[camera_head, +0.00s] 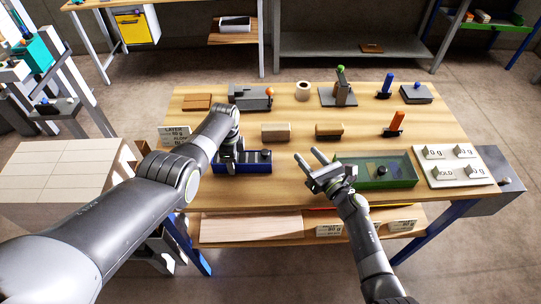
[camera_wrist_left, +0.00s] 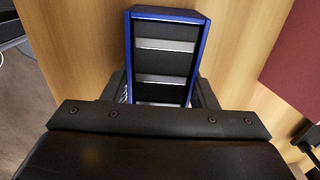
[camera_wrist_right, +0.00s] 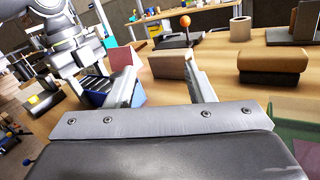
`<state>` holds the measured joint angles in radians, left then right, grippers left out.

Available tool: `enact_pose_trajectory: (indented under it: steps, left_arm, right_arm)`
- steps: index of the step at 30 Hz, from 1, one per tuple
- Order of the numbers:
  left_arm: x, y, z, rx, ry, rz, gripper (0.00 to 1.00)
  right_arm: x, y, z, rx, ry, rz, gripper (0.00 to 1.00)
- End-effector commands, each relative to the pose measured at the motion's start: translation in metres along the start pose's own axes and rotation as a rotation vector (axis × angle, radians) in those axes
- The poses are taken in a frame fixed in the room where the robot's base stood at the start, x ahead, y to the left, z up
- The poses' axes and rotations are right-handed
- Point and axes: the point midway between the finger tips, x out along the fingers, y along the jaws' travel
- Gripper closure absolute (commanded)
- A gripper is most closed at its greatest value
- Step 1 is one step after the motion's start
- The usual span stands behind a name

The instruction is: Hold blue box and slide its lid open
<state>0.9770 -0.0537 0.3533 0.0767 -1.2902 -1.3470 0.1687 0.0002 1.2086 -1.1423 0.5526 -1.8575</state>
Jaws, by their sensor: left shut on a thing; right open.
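The blue box (camera_head: 258,168) sits near the table's front edge, left of centre. My left gripper (camera_head: 232,163) is down over its left part and shut on it. In the left wrist view the blue box (camera_wrist_left: 200,60) stands between the fingers, with a dark top crossed by light grey bars. A dark knob (camera_head: 266,154) shows at its right end; I cannot tell how far the lid is open. My right gripper (camera_head: 309,156) is open and empty, right of the box.
A green tray-like box (camera_head: 345,180) lies right of my right gripper, and a white labelled panel (camera_head: 452,165) beyond it. Tan-topped blocks (camera_head: 276,131) (camera_head: 329,131) stand behind. An orange-handled piece (camera_head: 394,124) is at the right.

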Motion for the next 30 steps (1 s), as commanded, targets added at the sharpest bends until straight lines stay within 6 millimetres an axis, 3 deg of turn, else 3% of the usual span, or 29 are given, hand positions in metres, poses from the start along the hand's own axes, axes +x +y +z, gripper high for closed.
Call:
enact_pose_trajectory:
  steps: [6,11,14,30]
  left_arm:
    - [0.000,0.000,0.000,0.000,0.000,0.001,0.75]
    - [0.000,0.000,0.000,0.000,0.000,0.000,0.75]
    - [0.000,0.000,0.000,0.000,0.000,0.000,0.75]
    - [0.000,0.000,0.000,0.000,0.000,0.000,0.75]
  right_arm:
    - [-0.027,0.039,-0.025,-0.137,0.051,0.180,0.52]
    - [-0.031,0.050,-0.032,-0.171,0.064,0.231,0.52]
    - [-0.023,0.053,-0.033,-0.174,0.064,0.237,0.52]
    - [0.063,0.072,-0.041,-0.171,0.066,0.234,0.52]
